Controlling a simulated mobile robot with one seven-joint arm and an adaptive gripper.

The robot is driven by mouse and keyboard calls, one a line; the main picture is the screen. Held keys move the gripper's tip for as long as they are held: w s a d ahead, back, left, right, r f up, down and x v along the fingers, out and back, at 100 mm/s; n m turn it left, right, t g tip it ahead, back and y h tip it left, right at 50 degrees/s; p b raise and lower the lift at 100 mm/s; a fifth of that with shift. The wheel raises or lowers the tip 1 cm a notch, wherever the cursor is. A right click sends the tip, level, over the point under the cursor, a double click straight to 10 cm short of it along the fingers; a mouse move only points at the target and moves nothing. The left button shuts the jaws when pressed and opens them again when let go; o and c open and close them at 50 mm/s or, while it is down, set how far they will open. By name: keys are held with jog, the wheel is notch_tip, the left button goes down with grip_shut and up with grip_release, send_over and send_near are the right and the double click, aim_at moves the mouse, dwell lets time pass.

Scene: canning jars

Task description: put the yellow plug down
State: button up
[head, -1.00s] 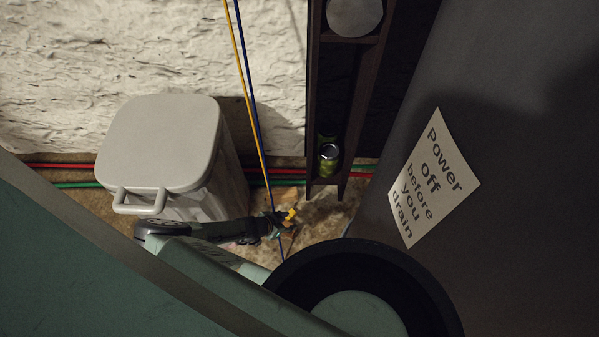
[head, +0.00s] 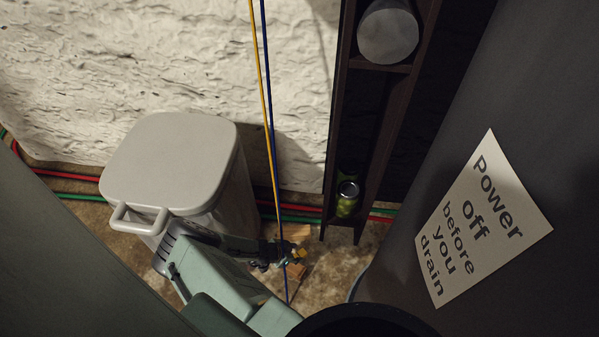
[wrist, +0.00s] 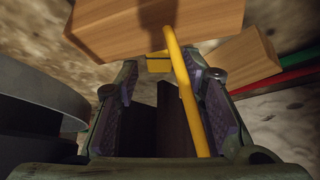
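The yellow plug (head: 299,253) is a small yellow piece at the tip of my gripper (head: 285,257), low down near the floor in the head view. In the wrist view the plug (wrist: 158,63) shows beyond and between the two fingertips of my gripper (wrist: 162,75). The fingers stand apart, with gaps visible on both sides of the plug. A yellow cable (wrist: 185,90) runs between the fingers, nearer the right one. What the plug rests on cannot be made out.
Wooden blocks (wrist: 160,25) lie close beyond my fingertips. A grey lidded bin (head: 170,160) stands left. A dark shelf (head: 335,150) holds green cans (head: 347,198). A dark grey appliance with a paper sign (head: 484,220) is at right. Yellow and blue cords (head: 268,110) hang by my gripper.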

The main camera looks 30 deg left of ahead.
aim_at(299, 254)
jog(key=b+x, duration=0.2)
jog(key=x, duration=0.1)
jog(key=shift+w+f, duration=0.1)
jog(key=shift+f, duration=0.2)
jog(key=shift+r, duration=0.1)
jog(key=shift+c, duration=0.2)
grip_shut()
